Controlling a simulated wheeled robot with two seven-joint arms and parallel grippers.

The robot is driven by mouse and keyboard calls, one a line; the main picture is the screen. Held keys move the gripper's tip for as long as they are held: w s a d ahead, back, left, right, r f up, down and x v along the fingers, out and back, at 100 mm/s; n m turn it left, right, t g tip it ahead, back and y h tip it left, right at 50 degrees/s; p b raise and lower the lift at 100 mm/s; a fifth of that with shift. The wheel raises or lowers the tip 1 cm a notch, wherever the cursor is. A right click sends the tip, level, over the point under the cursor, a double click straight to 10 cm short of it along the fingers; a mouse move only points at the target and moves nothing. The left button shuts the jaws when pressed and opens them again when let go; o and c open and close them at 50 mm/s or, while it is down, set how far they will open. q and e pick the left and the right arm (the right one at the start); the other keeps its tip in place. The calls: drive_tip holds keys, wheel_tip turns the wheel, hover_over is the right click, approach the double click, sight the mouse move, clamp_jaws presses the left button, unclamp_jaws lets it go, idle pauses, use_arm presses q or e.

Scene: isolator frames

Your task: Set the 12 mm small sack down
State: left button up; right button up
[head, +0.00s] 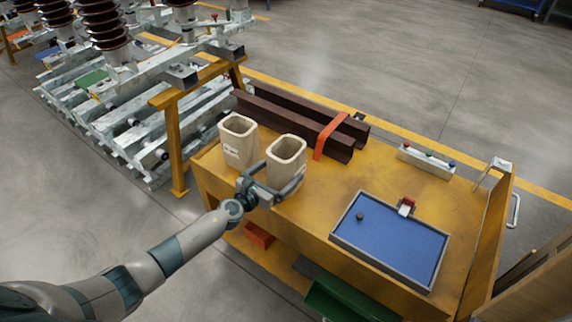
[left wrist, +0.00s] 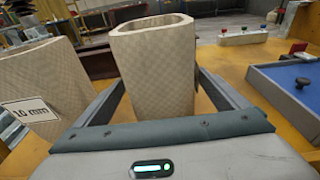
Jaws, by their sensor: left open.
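Two open-topped beige sacks stand upright side by side on the yellow bench (head: 385,175). The right sack (head: 287,152) is between the fingers of my left gripper (head: 283,172), which is open around it. In the left wrist view this sack (left wrist: 155,65) is straight ahead between the two fingers; its lower end is hidden by the gripper body, and no label can be read on it. The left sack (head: 238,143) is just outside the fingers; in the left wrist view it (left wrist: 42,85) carries a "10 mm" label. My right gripper is not in view.
Dark brown beams (head: 290,118) with an orange strap (head: 329,136) lie behind the sacks. A blue-floored tray (head: 395,247) with a dark knob is at the right, and a small box with coloured buttons (head: 426,161) behind it. The bench between sacks and tray is clear.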

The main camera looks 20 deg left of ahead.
use_arm(q)
drive_tip(key=v, duration=0.5)
drive_tip(key=shift+s+a+r+p, duration=0.1)
drive_tip(key=shift+s+p, duration=0.25)
drive_tip(key=shift+p, duration=0.05)
drive_tip(key=shift+s+a+r, duration=0.1)
drive_tip(key=shift+s+a, duration=0.1)
drive_tip(key=shift+s, duration=0.5)
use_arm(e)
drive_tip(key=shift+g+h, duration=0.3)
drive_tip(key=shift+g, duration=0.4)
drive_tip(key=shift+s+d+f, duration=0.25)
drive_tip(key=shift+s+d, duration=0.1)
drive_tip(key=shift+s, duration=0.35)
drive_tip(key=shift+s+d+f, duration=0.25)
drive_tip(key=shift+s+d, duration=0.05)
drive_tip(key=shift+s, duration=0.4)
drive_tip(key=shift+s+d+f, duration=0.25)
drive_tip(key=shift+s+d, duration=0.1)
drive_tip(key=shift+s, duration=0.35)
